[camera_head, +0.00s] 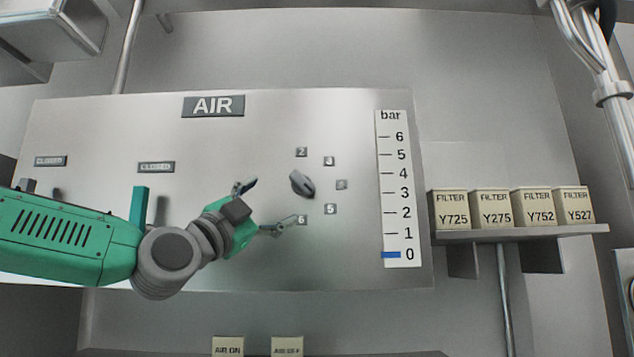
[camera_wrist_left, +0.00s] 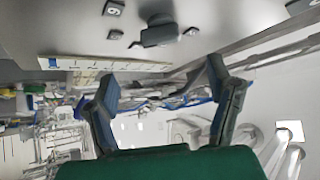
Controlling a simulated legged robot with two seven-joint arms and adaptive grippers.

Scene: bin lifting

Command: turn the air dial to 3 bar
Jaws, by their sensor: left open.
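The air dial (camera_head: 302,184) is a dark grey knob on the metal AIR panel (camera_head: 330,265), ringed by small number plates reading 2, 3, 5 and 6, one hard to read. Its long grip slants from upper left to lower right; I cannot tell which end points. The bar scale (camera_head: 395,150) runs from 0 to 6, with a blue marker (camera_head: 391,255) at 0. My left gripper (camera_head: 272,203) is open and empty, just left of the dial. In the left wrist view, the dial (camera_wrist_left: 158,32) is beyond the open fingers (camera_wrist_left: 163,80). My right gripper is not in view.
A shelf (camera_head: 520,233) right of the panel holds several filter boxes (camera_head: 491,208). Pipes (camera_head: 605,90) run down at the upper right.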

